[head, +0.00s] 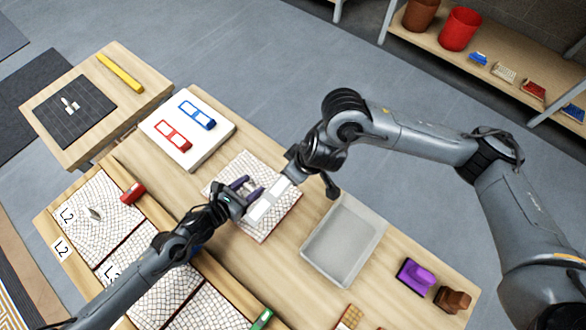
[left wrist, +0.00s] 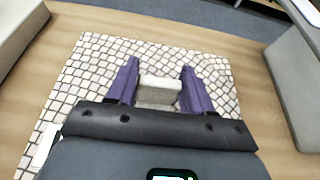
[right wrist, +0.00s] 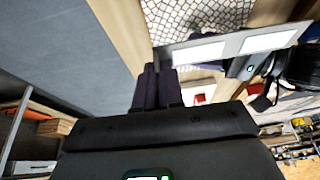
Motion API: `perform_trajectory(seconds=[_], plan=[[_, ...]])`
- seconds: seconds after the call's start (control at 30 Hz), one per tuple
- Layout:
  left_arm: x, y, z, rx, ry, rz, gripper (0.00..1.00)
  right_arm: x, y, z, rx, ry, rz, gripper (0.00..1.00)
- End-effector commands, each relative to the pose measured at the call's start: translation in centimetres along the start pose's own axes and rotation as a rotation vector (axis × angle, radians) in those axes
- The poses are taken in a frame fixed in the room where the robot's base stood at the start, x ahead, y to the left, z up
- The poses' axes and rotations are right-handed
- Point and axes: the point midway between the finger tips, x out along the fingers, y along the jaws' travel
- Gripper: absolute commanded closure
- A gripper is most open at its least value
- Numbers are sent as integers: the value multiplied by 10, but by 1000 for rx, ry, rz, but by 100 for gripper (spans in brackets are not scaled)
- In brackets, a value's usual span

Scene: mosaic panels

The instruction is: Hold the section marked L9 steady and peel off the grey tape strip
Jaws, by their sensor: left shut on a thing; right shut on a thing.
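A pale mosaic section (head: 233,172) lies on the wooden table; no L9 mark is readable on it. A white label (left wrist: 46,146) by its edge in the left wrist view is unreadable. My left gripper (head: 247,187) is over the section, its purple fingers on either side of a small pale grey block (left wrist: 160,86), shut on it. My right gripper (right wrist: 158,84) is shut on the end of a flat grey strip (right wrist: 205,52) with white patches. The strip (head: 267,204) slants across the section's right part in the head view. Whether its far end touches the tiles is unclear.
A grey tray (head: 307,252) is right of the section. A white board (head: 211,141) with red and blue frames is behind it. Panels marked L2 (head: 68,216) and L3 are at front left. Purple (head: 415,275) and brown blocks (head: 452,299) stand at right.

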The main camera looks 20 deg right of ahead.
Motion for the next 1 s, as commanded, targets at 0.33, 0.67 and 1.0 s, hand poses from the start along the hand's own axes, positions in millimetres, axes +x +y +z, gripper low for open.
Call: perform_trajectory(seconds=[0.33,0.67,1.0], plan=[[0,1,2,0,-3,1,100,-10,0,-4,-1,1,1,100],[0,1,2,1,-4,1,100,-19,0,-8,0,1,1,100],[0,1,2,2,-4,1,100,-29,0,-12,0,1,2,100]])
